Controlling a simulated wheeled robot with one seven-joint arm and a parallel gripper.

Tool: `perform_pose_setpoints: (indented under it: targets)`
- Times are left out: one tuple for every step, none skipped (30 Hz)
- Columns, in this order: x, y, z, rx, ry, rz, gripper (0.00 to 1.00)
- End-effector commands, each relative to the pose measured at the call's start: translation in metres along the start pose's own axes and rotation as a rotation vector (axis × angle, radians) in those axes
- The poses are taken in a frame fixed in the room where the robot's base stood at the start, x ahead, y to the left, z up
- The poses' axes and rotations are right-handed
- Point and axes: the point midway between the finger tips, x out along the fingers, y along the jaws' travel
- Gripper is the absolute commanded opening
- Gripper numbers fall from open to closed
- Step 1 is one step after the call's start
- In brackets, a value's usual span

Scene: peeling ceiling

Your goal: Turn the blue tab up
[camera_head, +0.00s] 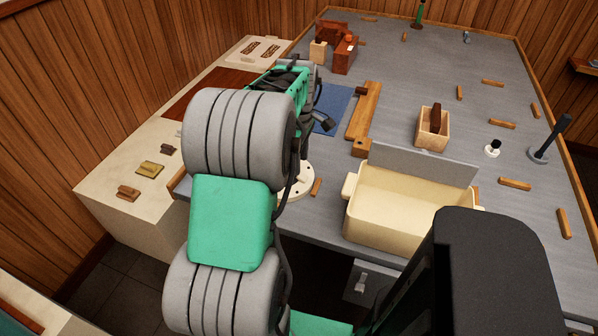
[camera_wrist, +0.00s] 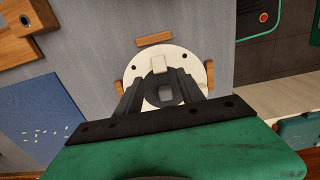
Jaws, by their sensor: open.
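I cannot make out a blue tab in either view. A white round plate (camera_wrist: 133,72) with small dark holes lies below my gripper in the wrist view. It carries a pale block (camera_wrist: 159,64) near its far side and a dark ring-like part (camera_wrist: 166,88) at its middle. My gripper (camera_wrist: 163,82) is open, its two dark fingers on either side of that middle part; I cannot tell whether they touch it. In the head view the plate (camera_head: 303,182) shows at the table's near edge, mostly hidden by my arm.
A blue mat (camera_wrist: 40,115) lies left of the plate, with a wooden rail (camera_head: 366,112) near it. A cream bin (camera_head: 400,212) stands to the right. A small wooden box (camera_head: 432,128) and several wooden strips lie farther back on the grey table (camera_head: 440,75).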

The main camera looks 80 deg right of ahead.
Motion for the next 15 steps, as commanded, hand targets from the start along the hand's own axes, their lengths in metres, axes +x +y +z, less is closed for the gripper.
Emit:
perform_pose_setpoints:
  targets:
    - [0.012,-0.001,0.000,0.000,-0.001,-0.005,0.45]
    - [0.017,-0.001,0.000,0.001,-0.001,-0.004,0.45]
    - [0.024,-0.001,0.000,0.001,-0.001,-0.003,0.45]
    - [0.029,-0.001,0.000,0.001,0.000,-0.002,0.45]
    - [0.033,-0.001,0.000,0.001,-0.001,-0.003,0.45]
    - [0.038,-0.001,0.000,0.001,0.000,-0.002,0.45]
    - [0.041,-0.001,0.000,0.001,0.000,-0.001,0.45]
    - [0.043,-0.001,0.000,0.001,0.000,-0.001,0.45]
    - [0.044,-0.001,0.000,0.002,0.000,0.000,0.45]
    - [0.045,-0.001,0.000,0.002,0.000,0.000,0.45]
    - [0.045,-0.001,0.000,0.002,0.000,0.000,0.45]
    - [0.045,0.000,0.000,0.002,0.000,0.001,0.45]
    - [0.045,0.000,0.000,0.002,0.000,0.001,0.45]
    - [0.045,0.000,0.000,0.002,0.000,0.001,0.45]
    - [0.045,0.000,0.000,0.002,0.000,0.001,0.45]
